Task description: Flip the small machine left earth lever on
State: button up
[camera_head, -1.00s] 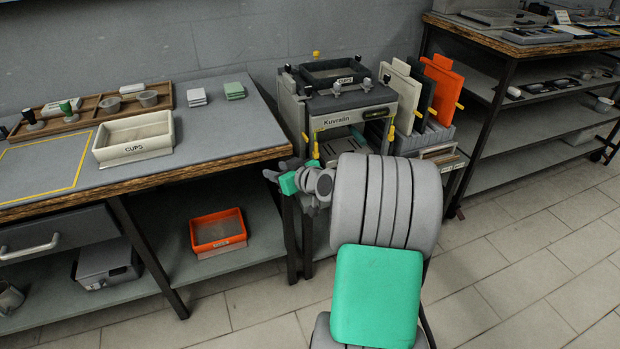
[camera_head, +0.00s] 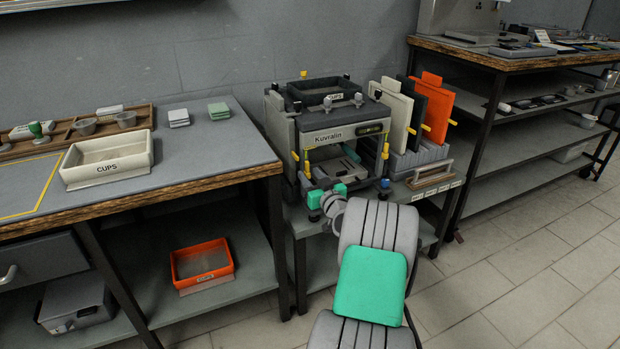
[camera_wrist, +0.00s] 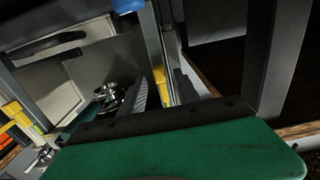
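The small grey machine labelled Kuvralin (camera_head: 335,137) stands on a low stand in the head view. Narrow yellow parts show at its front left (camera_head: 307,163) and front right (camera_head: 385,151); I cannot tell which is the earth lever or how it is set. A blue knob (camera_head: 385,183) sits low at the right. My gripper (camera_head: 318,196), with green parts, is at the machine's lower front left, seemingly in front of it; contact is unclear. Its fingers are too small to read. The wrist view shows a yellow part (camera_wrist: 160,82) and a blue part (camera_wrist: 127,5) close up.
Upright panels (camera_head: 433,108) stand right of the machine. A tall shelf unit (camera_head: 540,130) is further right. The floor in front is open.

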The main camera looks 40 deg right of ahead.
jog(key=shift+a, duration=0.1)
grip_shut()
dwell(0.3)
dwell(0.4)
jog(key=m+p, duration=0.1)
jog(key=m, duration=0.2)
jog(key=a+m+p, duration=0.1)
jog(key=m, duration=0.2)
jog(key=a+r+m+p, duration=0.1)
jog(key=m, duration=0.3)
jog(key=shift+w+a+r+p, duration=0.1)
jog(key=shift+w+a+p, duration=0.05)
jog(key=shift+w+p, duration=0.2)
dwell(0.4)
